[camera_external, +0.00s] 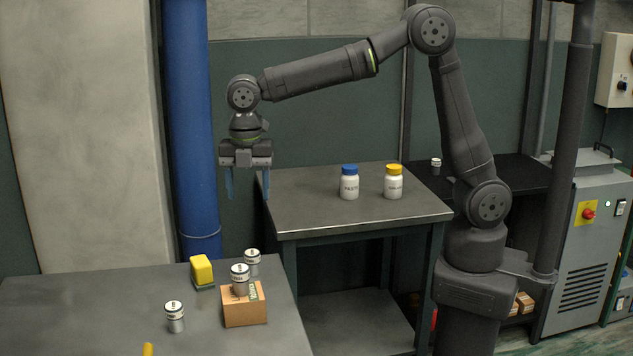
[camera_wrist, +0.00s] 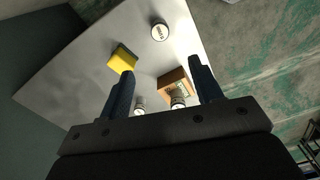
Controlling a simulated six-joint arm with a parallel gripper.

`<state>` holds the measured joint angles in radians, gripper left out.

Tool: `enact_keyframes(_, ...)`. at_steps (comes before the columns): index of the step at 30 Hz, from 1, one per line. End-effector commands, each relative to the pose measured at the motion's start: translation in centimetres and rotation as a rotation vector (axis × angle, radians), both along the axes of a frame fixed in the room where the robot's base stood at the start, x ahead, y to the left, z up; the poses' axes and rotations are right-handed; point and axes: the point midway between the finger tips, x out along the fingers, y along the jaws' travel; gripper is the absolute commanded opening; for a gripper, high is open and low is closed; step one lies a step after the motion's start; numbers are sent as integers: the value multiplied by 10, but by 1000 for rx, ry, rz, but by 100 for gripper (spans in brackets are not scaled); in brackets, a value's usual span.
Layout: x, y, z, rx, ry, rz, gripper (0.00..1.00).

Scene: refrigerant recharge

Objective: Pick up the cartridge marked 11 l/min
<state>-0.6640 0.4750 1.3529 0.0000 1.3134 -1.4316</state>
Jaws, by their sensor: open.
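Several white-and-grey cartridges with dark markings are in view; I cannot read which is marked 11 l/min. In the external view one cartridge (camera_external: 174,317) stands at the front of the left table. A second cartridge (camera_external: 240,280) appears to stand on a cardboard box (camera_external: 244,307). A third cartridge (camera_external: 252,263) stands behind the box, its lower part partly hidden. My gripper (camera_external: 247,190) is open and empty, pointing down high above the left table. The wrist view shows three cartridges, one (camera_wrist: 160,32) standing apart.
A yellow sponge (camera_external: 202,271) is beside the box on the left table (camera_external: 95,310). A yellow object (camera_external: 148,349) is cut off at the bottom edge. A blue-capped bottle (camera_external: 349,183) and a yellow-capped bottle (camera_external: 393,182) stand on the middle table. A blue pipe (camera_external: 190,120) rises behind.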

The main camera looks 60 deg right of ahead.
Motion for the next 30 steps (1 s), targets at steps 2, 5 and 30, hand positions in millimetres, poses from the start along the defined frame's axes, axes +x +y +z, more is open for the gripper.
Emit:
enact_keyframes(2, 0, -1, -6, -1, 2, -107, 59)
enact_keyframes(5, 0, -1, -11, 0, 1, -213, 59)
enact_keyframes(30, 0, -1, -135, 0, 1, -284, 59)
